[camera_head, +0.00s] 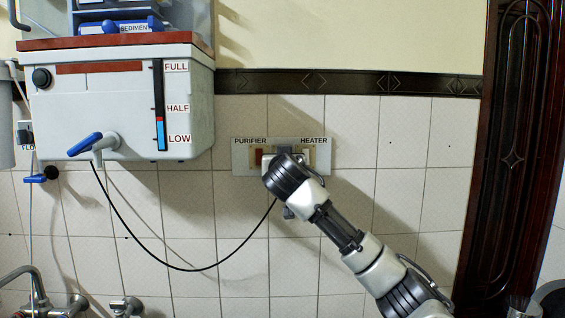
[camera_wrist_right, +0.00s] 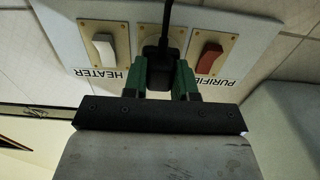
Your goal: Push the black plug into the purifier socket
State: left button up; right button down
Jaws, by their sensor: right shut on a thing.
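The black plug (camera_wrist_right: 157,66) sits between the green fingers of my right gripper (camera_wrist_right: 160,72), which is shut on it. Its black cord runs out past the top of the right wrist view. The plug is at the white socket plate (camera_wrist_right: 127,12), between the two switches. How far it is in cannot be told, as its front and the socket holes are hidden. In the head view my right wrist covers the middle of the socket plate (camera_head: 240,168) and hides the plug. The left gripper is not in view.
The red switch (camera_wrist_right: 209,58) is on the PURIFIER side and a white switch (camera_wrist_right: 104,47) on the HEATER side. The white purifier (camera_head: 120,115) hangs at left; the black cord (camera_head: 190,270) loops from it. A tap (camera_head: 20,280) is at lower left, a dark door (camera_head: 508,150) at right.

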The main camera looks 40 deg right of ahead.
jog(key=shift+w+d, duration=0.4)
jog(key=c, duration=0.8)
grip_release()
jog(key=shift+s+a, duration=0.1)
jog(key=shift+s+a+f, duration=0.1)
jog(key=shift+s+a, duration=0.15)
jog(key=b+v, duration=0.4)
jog(key=v, duration=0.6)
